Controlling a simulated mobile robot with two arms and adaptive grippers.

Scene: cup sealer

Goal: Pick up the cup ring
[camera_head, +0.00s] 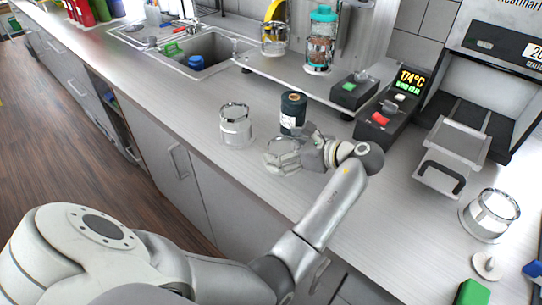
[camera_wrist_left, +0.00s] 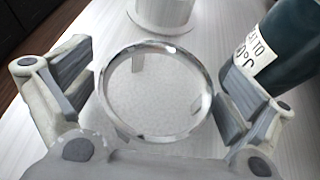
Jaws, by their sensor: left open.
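The fingers are open, one on each side. The right finger is close to the rim; I cannot tell whether it touches. My right gripper is not in view.
A similar clear metallic cylinder (camera_head: 236,128) stands just left of the roll, and another (camera_head: 489,214) at the right. A sealer machine (camera_head: 452,150) and a control box (camera_head: 388,118) stand behind at the right. The sink (camera_head: 213,52) is at the back left.

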